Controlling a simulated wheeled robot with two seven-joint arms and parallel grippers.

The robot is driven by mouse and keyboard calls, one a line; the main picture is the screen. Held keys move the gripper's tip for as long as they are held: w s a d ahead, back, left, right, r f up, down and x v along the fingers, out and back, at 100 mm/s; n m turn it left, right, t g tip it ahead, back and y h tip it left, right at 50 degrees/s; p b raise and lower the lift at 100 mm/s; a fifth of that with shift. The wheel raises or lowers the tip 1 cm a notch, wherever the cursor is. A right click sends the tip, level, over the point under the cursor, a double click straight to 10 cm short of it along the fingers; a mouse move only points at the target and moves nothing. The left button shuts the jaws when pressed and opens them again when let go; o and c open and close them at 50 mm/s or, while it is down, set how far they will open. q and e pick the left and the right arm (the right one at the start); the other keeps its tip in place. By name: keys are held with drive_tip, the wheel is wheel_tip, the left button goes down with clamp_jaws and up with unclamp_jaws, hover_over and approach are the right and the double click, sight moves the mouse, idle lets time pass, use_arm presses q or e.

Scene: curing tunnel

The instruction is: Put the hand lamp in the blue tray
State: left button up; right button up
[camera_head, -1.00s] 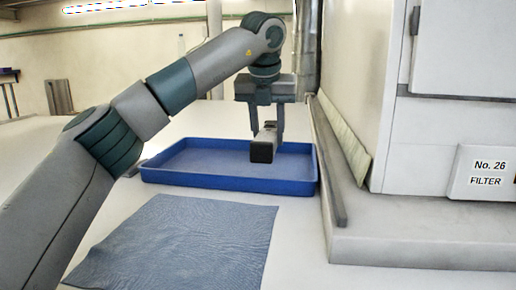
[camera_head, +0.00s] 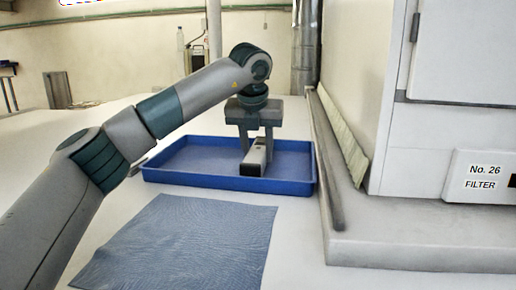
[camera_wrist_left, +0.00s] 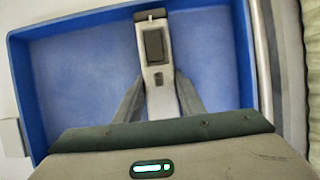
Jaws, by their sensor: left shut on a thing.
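The hand lamp (camera_head: 254,160) is a pale, long block with a dark end facing me. My left gripper (camera_head: 257,150) is shut on it and holds it inside the outline of the blue tray (camera_head: 165,178), right of the tray's middle. In the left wrist view the lamp (camera_wrist_left: 155,60) lies between the fingers of my left gripper (camera_wrist_left: 160,95), over the tray floor (camera_wrist_left: 80,75). I cannot tell whether the lamp touches the tray floor. The right gripper is not in view.
A blue-grey cloth (camera_head: 185,240) lies flat on the white table in front of the tray. A grey ledge (camera_head: 400,235) and a large white cabinet (camera_head: 425,140) labelled No. 26 FILTER stand close on the right. The table left of the tray is clear.

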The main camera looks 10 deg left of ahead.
use_arm(q)
drive_tip(key=shift+f, duration=0.1)
drive_tip(key=shift+f, duration=0.15)
drive_tip(key=o, duration=1.3)
